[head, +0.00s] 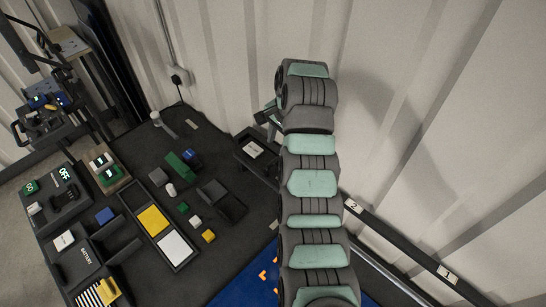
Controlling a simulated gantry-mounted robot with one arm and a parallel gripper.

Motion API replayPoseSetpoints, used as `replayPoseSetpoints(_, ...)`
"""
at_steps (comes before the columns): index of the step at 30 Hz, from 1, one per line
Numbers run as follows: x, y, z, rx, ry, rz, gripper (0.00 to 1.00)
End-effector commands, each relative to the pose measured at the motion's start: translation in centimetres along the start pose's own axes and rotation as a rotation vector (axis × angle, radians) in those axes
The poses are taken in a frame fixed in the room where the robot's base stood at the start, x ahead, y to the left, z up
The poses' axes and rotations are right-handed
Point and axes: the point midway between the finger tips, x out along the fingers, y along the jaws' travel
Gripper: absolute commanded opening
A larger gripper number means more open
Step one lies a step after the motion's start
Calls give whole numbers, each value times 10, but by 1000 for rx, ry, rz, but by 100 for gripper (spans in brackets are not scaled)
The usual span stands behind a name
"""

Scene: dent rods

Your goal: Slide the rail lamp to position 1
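The rail (395,238) is a dark bar along the foot of the wall, running from behind my arm down to the lower right. A white label "2" (353,206) is on it close to my arm, and a label "1" (447,275) is farther down right. I cannot make out the rail lamp; my grey and green arm covers the middle of the view. A small dark part (268,114) juts out left of the arm's upper end; I cannot tell whether it is my gripper or the lamp. My gripper's fingers are not clearly visible.
A dark block with a white label (253,149) sits left of my arm. A dark table (140,150) holds a tray with yellow and white pads (133,208), several small blocks and a battery panel (75,260). The rail between labels 2 and 1 looks clear.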

Motion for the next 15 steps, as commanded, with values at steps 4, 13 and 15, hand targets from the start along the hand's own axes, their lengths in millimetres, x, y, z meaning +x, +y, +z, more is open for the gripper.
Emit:
replayPoseSetpoints(4,15,2,2,2,-7,8,36)
replayPoseSetpoints(13,70,1,2,0,-5,7,36)
replayPoseSetpoints(15,80,1,1,1,-3,5,36)
